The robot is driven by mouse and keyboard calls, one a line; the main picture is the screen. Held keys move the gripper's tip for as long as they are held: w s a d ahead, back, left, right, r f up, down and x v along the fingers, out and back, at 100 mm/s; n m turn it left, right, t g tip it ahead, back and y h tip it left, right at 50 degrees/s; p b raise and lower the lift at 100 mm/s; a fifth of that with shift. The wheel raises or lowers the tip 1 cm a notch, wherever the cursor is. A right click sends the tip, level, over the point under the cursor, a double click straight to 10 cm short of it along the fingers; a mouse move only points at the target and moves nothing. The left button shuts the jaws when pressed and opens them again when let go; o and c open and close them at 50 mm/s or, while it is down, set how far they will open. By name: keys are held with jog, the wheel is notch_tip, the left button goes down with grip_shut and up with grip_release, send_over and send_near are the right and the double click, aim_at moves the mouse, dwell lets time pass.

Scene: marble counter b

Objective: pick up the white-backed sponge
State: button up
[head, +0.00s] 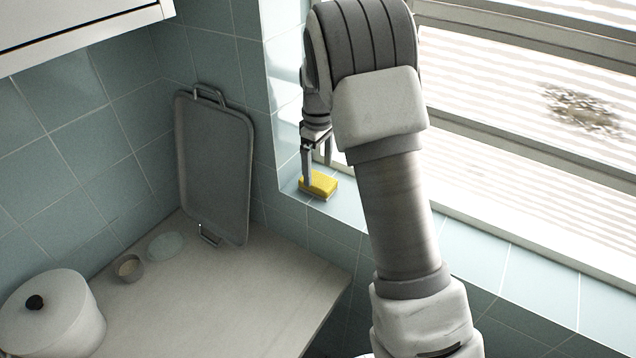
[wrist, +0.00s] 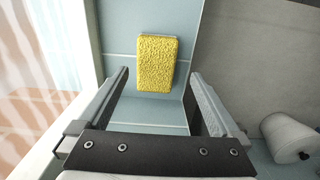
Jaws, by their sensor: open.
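The sponge (head: 321,184) lies on the tiled window sill, with its yellow side up; it also shows in the wrist view (wrist: 156,62), where a thin whitish strip shows along its far edge. My gripper (head: 318,172) is open and pointing down at the sponge, just above or around it. In the wrist view the two fingers of my gripper (wrist: 160,74) stand left and right of the sponge's near part, with room on both sides. Whether the fingertips reach down to the sill I cannot tell.
A grey tray (head: 214,165) leans against the tiled wall on the counter (head: 230,300). A small bowl (head: 128,268), a pale round dish (head: 166,246) and a white lidded pot (head: 50,318) stand on the counter. The window with blinds (head: 520,130) borders the sill.

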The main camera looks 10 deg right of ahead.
aim_at(318, 179)
jog(key=shift+w+f+p, duration=0.2)
jog(key=shift+f+p, duration=0.1)
jog(key=shift+f, duration=1.1)
jog(key=shift+w+f+p, duration=0.15)
jog(key=shift+f+p, duration=0.15)
jog(key=shift+f, duration=1.05)
jog(key=shift+c, duration=0.2)
